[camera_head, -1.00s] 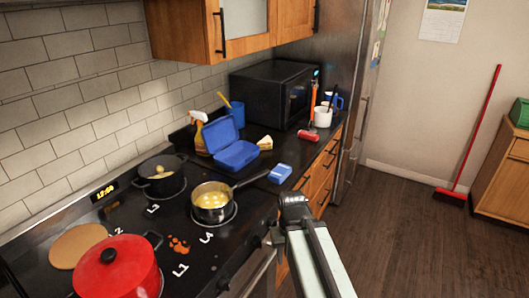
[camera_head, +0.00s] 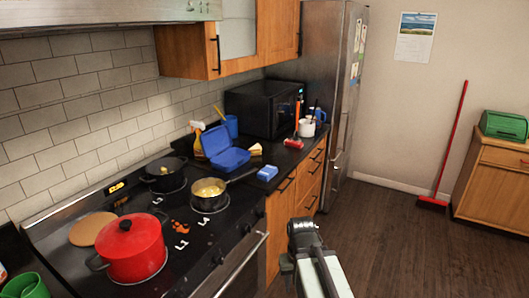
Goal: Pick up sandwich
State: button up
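A small pale yellow and brown wedge, which looks like the sandwich (camera_head: 255,149), lies on the dark counter to the right of an open blue lunch box (camera_head: 224,154). My gripper (camera_head: 302,232) is in front of the counter's drawers, lower in the picture and to the right of the sandwich, well apart from it. My arm hides part of the gripper, and its fingers cannot be made out.
A pot with a handle (camera_head: 208,190) and a red pot (camera_head: 133,250) stand on the stove. A blue block (camera_head: 267,173) lies near the counter's edge. A black microwave (camera_head: 264,108) stands behind.

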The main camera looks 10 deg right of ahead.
aim_at(256, 150)
jog(key=z, duration=3.85)
jog(key=k, duration=0.15)
jog(key=u, duration=2.4)
jog(key=i, duration=2.6)
jog(key=u, duration=4.4)
jog(key=i, duration=0.5)
jog(key=z, duration=0.05)
